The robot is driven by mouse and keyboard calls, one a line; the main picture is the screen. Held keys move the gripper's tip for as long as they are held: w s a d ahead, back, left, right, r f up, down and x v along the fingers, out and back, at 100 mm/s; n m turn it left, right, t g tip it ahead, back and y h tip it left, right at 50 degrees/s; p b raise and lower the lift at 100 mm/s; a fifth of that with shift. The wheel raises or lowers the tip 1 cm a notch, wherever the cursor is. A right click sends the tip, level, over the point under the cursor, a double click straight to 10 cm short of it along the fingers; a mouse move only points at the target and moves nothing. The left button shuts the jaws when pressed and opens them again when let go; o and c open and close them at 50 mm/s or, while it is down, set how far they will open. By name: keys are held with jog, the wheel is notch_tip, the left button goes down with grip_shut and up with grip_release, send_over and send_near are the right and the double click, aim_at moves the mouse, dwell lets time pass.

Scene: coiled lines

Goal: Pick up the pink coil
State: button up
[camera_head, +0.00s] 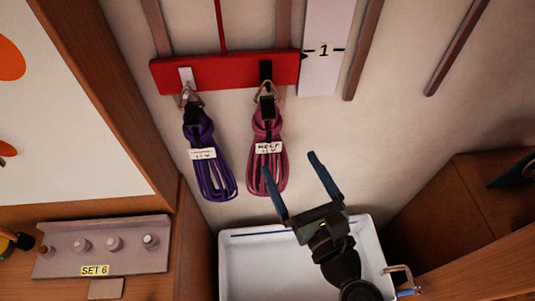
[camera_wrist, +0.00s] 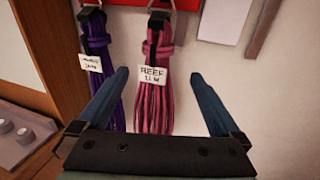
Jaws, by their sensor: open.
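The pink coil (camera_head: 267,150) hangs by a metal ring from a black hook on the red rail, with a white label around its middle. In the wrist view the pink coil (camera_wrist: 154,98) hangs ahead between my fingers, left of centre, its label reading "REEF". My gripper (camera_head: 290,162) is open and empty, just below and right of the coil in the head view. It also shows in the wrist view (camera_wrist: 160,80). The left finger overlaps the coil's lower edge in the head view; I cannot tell whether it touches.
A purple coil (camera_head: 208,155) hangs close on the left from the red rail (camera_head: 225,73). A white tray (camera_head: 232,262) lies below my gripper. A panel with knobs marked "SET 6" (camera_head: 103,247) is at lower left. A wooden box (camera_head: 450,205) stands at right.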

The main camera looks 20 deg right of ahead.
aim_at(273, 137)
jog(key=w+p, duration=0.2)
jog(key=w, duration=1)
jog(key=shift+a, duration=0.15)
jog(key=shift+s, duration=0.1)
grip_shut()
jog(key=shift+r, duration=0.15)
